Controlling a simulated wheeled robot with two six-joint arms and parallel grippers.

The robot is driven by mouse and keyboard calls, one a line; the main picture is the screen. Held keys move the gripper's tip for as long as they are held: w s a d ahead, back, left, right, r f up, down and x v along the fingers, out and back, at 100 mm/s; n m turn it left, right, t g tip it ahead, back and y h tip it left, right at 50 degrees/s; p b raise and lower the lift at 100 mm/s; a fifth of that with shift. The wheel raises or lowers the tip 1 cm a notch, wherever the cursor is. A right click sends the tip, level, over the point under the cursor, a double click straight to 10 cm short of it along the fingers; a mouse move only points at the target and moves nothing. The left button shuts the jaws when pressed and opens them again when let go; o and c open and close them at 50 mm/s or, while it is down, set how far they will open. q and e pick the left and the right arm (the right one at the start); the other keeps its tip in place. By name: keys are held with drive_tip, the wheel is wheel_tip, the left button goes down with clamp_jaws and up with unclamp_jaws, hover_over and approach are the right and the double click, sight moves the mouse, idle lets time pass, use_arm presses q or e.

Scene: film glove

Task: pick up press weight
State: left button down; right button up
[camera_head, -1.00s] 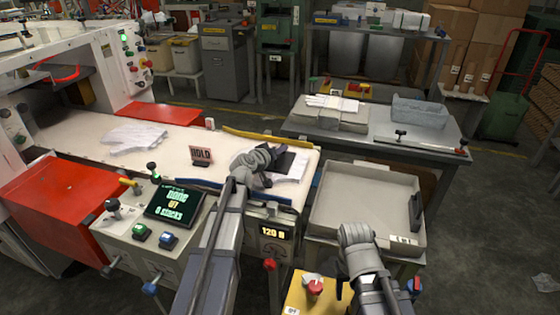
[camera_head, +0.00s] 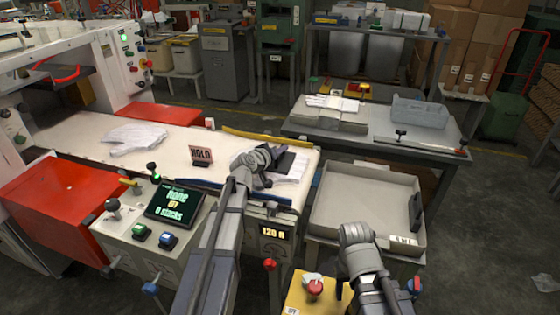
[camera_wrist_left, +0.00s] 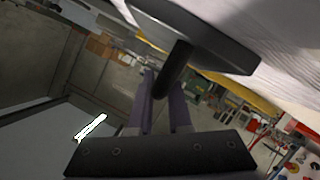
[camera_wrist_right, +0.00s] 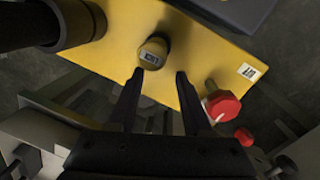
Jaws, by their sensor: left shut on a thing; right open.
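The press weight (camera_head: 285,162) is a dark flat plate lying over a stack of white film gloves (camera_head: 296,171) at the right end of the white belt. In the left wrist view the plate (camera_wrist_left: 205,35) has a dark round handle (camera_wrist_left: 172,70) running down between my fingers. My left gripper (camera_head: 266,170) is shut on that handle; it also shows in the left wrist view (camera_wrist_left: 165,108). The plate appears against or very close to the white gloves. My right gripper (camera_head: 345,285) is open and empty, near the yellow button box (camera_wrist_right: 160,60), with a button (camera_wrist_right: 153,52) between its fingertips in the right wrist view.
A HOLD sign (camera_head: 202,155) and another glove pile (camera_head: 135,137) stand on the belt. An empty grey tray (camera_head: 365,205) is to the right. A table behind holds a glove stack (camera_head: 333,104) and a blue-grey bin (camera_head: 419,111). A red button (camera_head: 314,287) is beside my right gripper.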

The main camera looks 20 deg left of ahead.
use_arm(q)
drive_tip(key=shift+r, duration=0.15)
use_arm(e)
drive_tip(key=shift+r, duration=0.15)
use_arm(q)
wheel_tip(320, 180, up, 10)
drive_tip(key=p, duration=1)
use_arm(e)
wheel_tip(320, 180, up, 10)
